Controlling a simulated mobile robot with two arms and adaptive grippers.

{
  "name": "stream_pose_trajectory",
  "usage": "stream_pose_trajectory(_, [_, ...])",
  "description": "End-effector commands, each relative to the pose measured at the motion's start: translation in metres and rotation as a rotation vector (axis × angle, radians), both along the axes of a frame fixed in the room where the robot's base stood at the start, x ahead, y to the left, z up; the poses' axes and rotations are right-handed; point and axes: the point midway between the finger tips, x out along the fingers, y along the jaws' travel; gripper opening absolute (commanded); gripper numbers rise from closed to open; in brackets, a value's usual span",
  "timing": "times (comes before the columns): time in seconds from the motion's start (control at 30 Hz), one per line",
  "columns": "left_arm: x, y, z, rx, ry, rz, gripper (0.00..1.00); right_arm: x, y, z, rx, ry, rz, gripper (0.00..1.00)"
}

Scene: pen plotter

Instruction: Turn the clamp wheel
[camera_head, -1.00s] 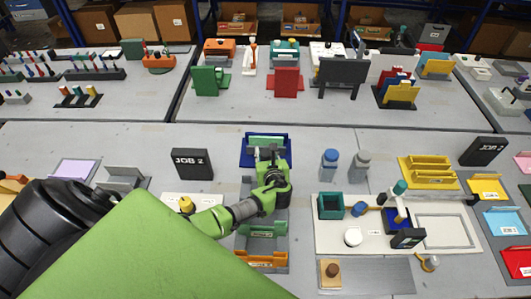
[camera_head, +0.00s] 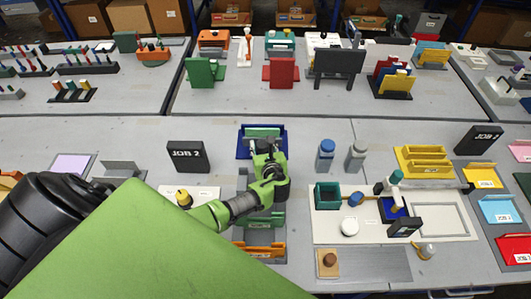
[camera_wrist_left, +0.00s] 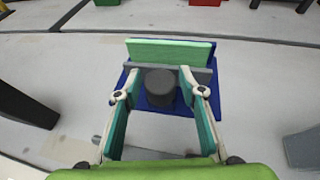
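A dark round knob, which looks like the clamp wheel (camera_wrist_left: 160,88), stands on a blue base (camera_wrist_left: 222,91) in the left wrist view. My left gripper (camera_wrist_left: 160,80) is open, with one finger on each side of the wheel. Narrow gaps seem to show between the fingertips and the wheel. In the head view my left gripper (camera_head: 263,148) covers most of the front of the blue base (camera_head: 241,143), and the wheel is hidden or too small to tell. My right gripper is not in view.
A white board with pen parts (camera_head: 330,225) is at right.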

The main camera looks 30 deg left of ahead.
Motion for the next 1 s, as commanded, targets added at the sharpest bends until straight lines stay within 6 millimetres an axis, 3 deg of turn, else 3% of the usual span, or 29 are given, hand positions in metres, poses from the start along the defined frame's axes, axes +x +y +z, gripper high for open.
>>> stream_pose_trajectory(0.5, [-0.064, -0.061, 0.036, -0.002, 0.0, -0.001, 0.37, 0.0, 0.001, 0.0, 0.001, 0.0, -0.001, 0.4])
stream_pose_trajectory(1.0, [-0.073, -0.069, 0.042, -0.001, 0.001, 0.0, 0.37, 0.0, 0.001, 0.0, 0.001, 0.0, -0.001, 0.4])
